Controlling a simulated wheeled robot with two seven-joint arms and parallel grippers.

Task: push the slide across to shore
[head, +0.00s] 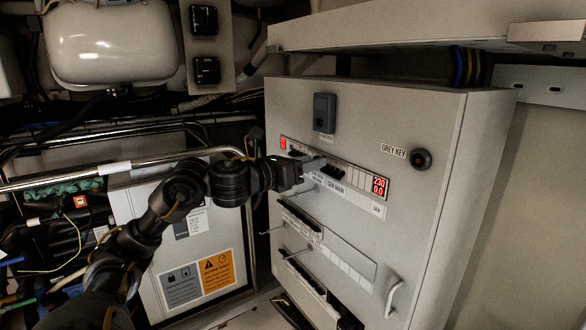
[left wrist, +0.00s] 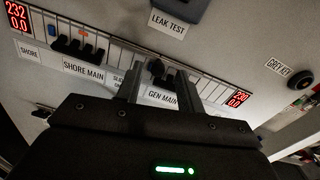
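The changeover panel strip (head: 345,172) runs across the upper front of a grey cabinet. In the left wrist view, the black SHORE MAIN switches (left wrist: 76,48) are at the left, and black GEN MAIN switches (left wrist: 178,80) are right of centre. A dark knob (left wrist: 156,68), possibly the slide's, shows between my fingertips. A label starting "SL" (left wrist: 118,82) is partly hidden by my left-hand finger. My left gripper (head: 312,164) is at the strip, also seen in the left wrist view (left wrist: 160,82). Its fingers are apart, on either side of the knob; contact is unclear. My right gripper is out of view.
Red displays sit at the strip's left end (left wrist: 18,16) and right end (left wrist: 238,97). Above it is a LEAK TEST box (head: 324,112); at right is the GREY KEY knob (head: 421,159). A cabinet handle (head: 393,297) sticks out below. A shelf (head: 410,28) overhangs the cabinet.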

